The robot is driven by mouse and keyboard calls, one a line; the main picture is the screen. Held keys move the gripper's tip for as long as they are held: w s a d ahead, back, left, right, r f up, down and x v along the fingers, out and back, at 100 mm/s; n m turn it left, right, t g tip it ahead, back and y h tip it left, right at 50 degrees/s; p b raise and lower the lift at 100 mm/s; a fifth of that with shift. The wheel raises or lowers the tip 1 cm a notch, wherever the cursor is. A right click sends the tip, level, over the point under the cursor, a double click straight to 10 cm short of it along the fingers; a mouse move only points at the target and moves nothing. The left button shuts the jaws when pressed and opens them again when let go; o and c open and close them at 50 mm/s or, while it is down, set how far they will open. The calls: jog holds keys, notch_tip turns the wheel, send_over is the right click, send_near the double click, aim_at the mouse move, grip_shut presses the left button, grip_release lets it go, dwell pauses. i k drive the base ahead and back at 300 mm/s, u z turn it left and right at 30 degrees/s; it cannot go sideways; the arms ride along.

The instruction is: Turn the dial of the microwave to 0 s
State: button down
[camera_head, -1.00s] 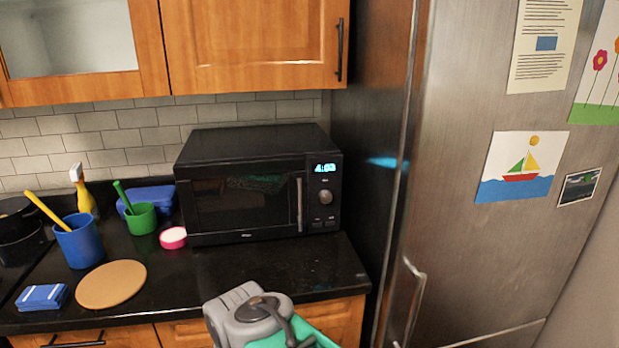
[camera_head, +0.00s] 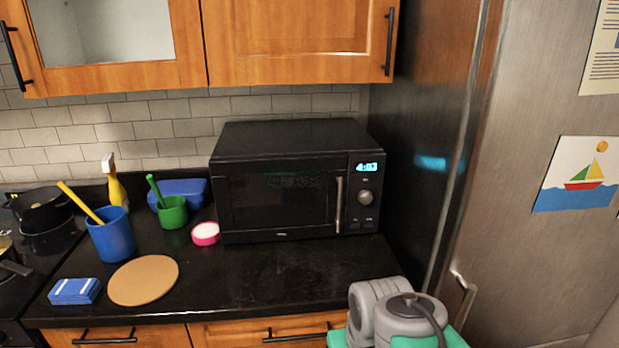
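The black microwave (camera_head: 280,195) stands on the dark counter against the tiled wall, its door shut. Its round grey dial (camera_head: 365,197) is on the right-hand panel, below a lit blue display (camera_head: 367,167) that seems to read 4:03, though the digits are small. A vertical handle (camera_head: 339,204) is just left of the panel. Part of my grey and green arm shows at the bottom right, in front of the counter and below the microwave, apart from it. My gripper is out of view.
A tall steel fridge (camera_head: 540,250) stands right of the counter. Left of the microwave are a pink-rimmed sponge (camera_head: 205,233), green cup (camera_head: 173,212), blue cup (camera_head: 112,238), spray bottle (camera_head: 116,190) and round board (camera_head: 143,280). The counter before the microwave (camera_head: 290,270) is clear.

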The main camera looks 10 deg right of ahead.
aim_at(365, 196)
jog(key=k, duration=1.3)
jog(key=u, duration=0.8)
jog(key=i, duration=1.2)
jog(key=z, duration=0.35)
